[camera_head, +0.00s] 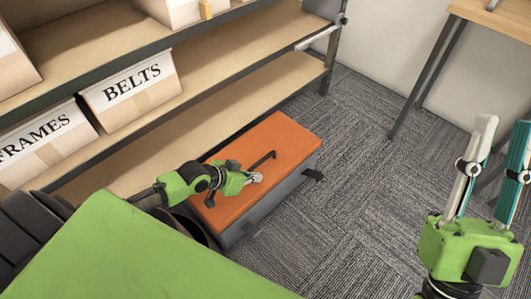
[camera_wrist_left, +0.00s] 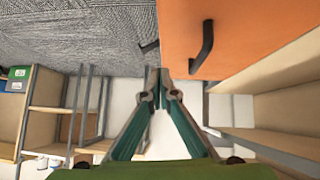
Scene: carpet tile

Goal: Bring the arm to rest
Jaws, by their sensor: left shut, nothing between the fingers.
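My left arm reaches in from the left in the head view. My left gripper (camera_head: 257,178) is shut and empty, above the orange lid (camera_head: 284,132) of a grey box, close to the lid's dark handle (camera_head: 262,160). I cannot tell whether it touches the lid. In the left wrist view the fingertips (camera_wrist_left: 159,74) are together, with the orange lid (camera_wrist_left: 250,35) and black handle (camera_wrist_left: 203,47) beyond, to the right. My right gripper (camera_head: 506,125) points up at the right edge of the head view, its fingers apart with nothing visible between them.
A shelf unit (camera_head: 230,88) with boxes labelled BELTS (camera_head: 130,95) and FRAMES (camera_head: 40,145) stands behind the box at the left. A wooden table (camera_head: 500,18) is at the upper right. Carpet (camera_head: 350,180) between the box and my right gripper is clear.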

